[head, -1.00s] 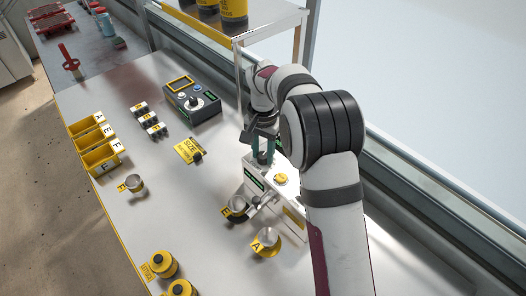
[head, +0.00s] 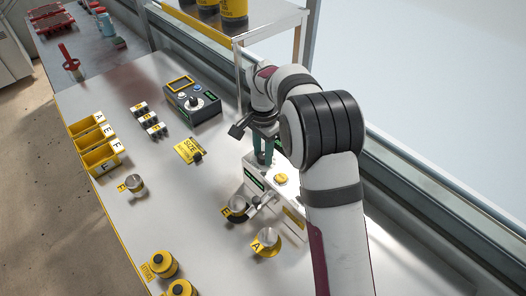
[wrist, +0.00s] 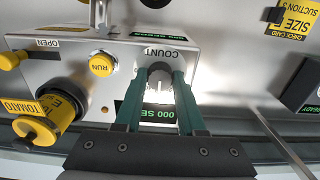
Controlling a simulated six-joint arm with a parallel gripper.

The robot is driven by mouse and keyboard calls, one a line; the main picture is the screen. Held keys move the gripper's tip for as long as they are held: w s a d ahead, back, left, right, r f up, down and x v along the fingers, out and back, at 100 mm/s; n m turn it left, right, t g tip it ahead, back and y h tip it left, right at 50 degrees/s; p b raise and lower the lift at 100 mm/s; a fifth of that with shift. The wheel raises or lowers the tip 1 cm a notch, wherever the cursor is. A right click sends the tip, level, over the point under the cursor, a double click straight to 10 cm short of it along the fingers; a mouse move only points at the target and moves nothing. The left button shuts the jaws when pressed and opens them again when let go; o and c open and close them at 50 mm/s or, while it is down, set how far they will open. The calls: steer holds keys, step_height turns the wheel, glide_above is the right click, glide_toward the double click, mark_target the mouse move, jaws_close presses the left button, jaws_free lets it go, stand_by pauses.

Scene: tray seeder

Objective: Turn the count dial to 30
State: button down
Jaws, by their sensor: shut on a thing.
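The count dial (wrist: 159,76) is on the pale seeder panel (wrist: 205,30), beside the printed word COUNT (wrist: 165,53) in the wrist view. My gripper (wrist: 161,72) is shut on the dial, with one teal finger on each side. The fingers cover much of the dial, and I cannot read its setting. In the head view my gripper (head: 262,158) reaches down onto the far end of the seeder (head: 290,206); the dial is hidden there.
The yellow RUN button (wrist: 102,64) is close beside the dial. A control box (head: 192,103), small labelled blocks (head: 150,121) and yellow bins (head: 97,150) are farther left.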

mark_target(263, 155)
steer(key=shift+w, duration=0.1)
steer(key=c, duration=0.5)
jaws_free()
step_height(263, 155, up, 16)
steer(key=shift+f, duration=0.1)
